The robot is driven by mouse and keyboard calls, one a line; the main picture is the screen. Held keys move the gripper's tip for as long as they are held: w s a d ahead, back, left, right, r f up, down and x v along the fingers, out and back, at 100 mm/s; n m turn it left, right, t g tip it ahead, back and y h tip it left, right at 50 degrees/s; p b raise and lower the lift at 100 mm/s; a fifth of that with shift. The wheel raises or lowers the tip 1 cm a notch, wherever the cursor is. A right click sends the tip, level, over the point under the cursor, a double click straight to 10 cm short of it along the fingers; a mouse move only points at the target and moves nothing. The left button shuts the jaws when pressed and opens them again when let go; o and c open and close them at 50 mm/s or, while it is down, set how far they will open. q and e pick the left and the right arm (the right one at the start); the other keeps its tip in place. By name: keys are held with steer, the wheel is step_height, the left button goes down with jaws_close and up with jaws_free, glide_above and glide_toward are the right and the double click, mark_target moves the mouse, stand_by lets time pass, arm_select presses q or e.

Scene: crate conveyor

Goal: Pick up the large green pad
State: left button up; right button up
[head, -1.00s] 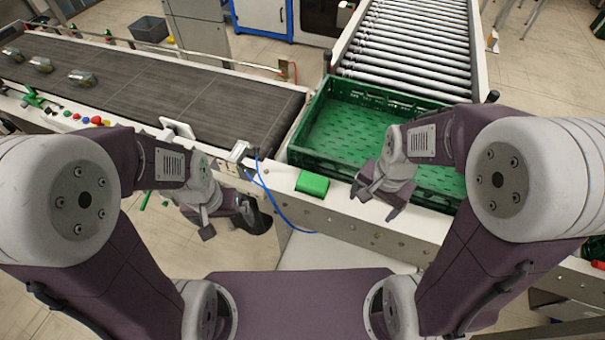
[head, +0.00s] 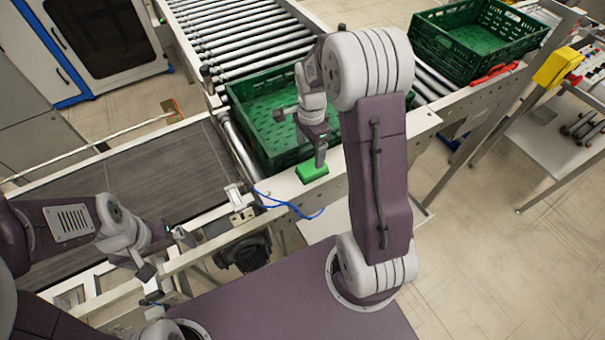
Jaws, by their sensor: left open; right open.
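The large green pad (head: 311,173) is a bright green block lying on the pale conveyor edge, in front of the green crate. My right gripper (head: 298,136) is open, just behind and above the pad. One of its fingertips reaches down close to the pad's back edge; I cannot tell if it touches. Nothing shows between its fingers. My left gripper (head: 167,254) is open and empty, well to the left of the pad, near the front edge of the dark belt.
The green crate (head: 238,108) sits on the conveyor behind the pad, partly hidden by my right arm. Rollers (head: 240,38) run behind it. A second green crate (head: 478,63) and a yellow box (head: 556,67) stand at right. A blue cable (head: 290,207) hangs left of the pad.

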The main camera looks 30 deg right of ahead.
mark_target(312, 167)
steer(key=shift+d+f, duration=0.25)
steer(key=shift+d, duration=0.3)
step_height(312, 167, down, 3)
steer(key=shift+s+r+p, duration=0.15)
steer(key=shift+r+p, duration=0.05)
steer(key=shift+p, duration=0.15)
steer(key=shift+a+f, duration=0.2)
steer(key=shift+f, duration=0.5)
step_height(312, 167, down, 4)
steer(key=shift+s+d+f+p, duration=0.1)
steer(key=shift+d+f+p, duration=0.05)
steer(key=shift+p, duration=0.6)
steer(key=shift+f, duration=0.25)
steer(key=c, duration=0.4)
arm_select(q)
steer(key=shift+d+r, duration=0.15)
steer(key=shift+r, duration=0.45)
steer(key=shift+d+r, duration=0.15)
steer(key=shift+r, duration=0.45)
arm_select(e)
steer(key=c, duration=1)
